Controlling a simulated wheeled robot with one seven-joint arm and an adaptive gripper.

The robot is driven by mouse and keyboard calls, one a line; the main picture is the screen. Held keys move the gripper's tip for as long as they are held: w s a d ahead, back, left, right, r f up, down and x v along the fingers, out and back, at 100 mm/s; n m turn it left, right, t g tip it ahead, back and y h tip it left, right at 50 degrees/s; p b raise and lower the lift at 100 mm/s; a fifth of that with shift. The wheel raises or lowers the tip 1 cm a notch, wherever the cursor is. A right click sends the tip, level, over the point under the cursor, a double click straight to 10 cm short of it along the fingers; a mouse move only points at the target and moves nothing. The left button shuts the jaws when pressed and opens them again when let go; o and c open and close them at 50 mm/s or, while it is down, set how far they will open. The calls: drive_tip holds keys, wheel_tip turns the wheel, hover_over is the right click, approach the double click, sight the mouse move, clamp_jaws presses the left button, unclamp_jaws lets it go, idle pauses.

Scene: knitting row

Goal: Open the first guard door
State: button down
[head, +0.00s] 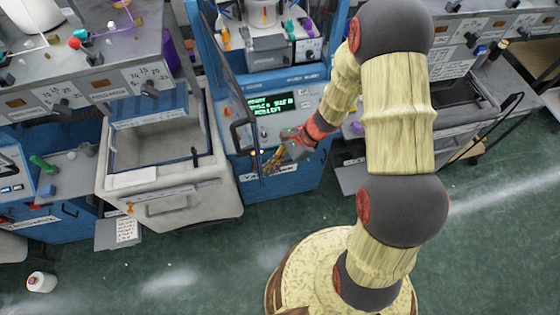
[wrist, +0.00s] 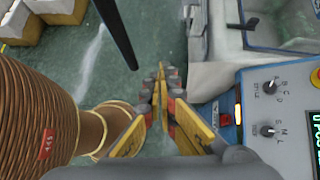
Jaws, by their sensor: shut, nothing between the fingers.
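A blue-framed see-through guard door (head: 229,72) is on the left side of the blue machine in the middle of the head view. It appears swung out from the machine's front, seen nearly edge-on. A black bar handle (head: 235,137) is on it. My gripper (head: 270,166) is low in front of the machine, close to the door's lower end. In the wrist view my gripper (wrist: 160,72) is shut with nothing between its yellow-sided fingers. A black bar (wrist: 117,32), probably the handle, is left of the fingertips and apart from them. I cannot tell whether the fingers touch the door.
The machine's panel with a green display (head: 270,105) is just above my gripper. Grey open bins (head: 480,100) stand on the right. The green floor (head: 180,275) in front is mostly clear.

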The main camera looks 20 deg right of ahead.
drive_tip(key=shift+s+a, duration=0.15)
drive_tip(key=shift+a, duration=0.7)
drive_tip(key=shift+a, duration=0.1)
drive_tip(key=w+a+m+t+b, duration=0.1)
drive_tip(key=a+b, duration=0.3)
drive_tip(key=a, duration=0.6)
drive_tip(key=w+a+m+t+b, duration=0.2)
drive_tip(key=a+b, duration=0.3)
drive_tip(key=a, duration=0.5)
drive_tip(key=w+a+m+t+h+b, duration=0.1)
drive_tip(key=a+m+t+b, duration=0.1)
drive_tip(key=a, duration=0.8)
drive_tip(key=shift+w+a+m+b, duration=0.15)
drive_tip(key=shift+m+b, duration=0.75)
drive_tip(key=shift+b, duration=0.3)
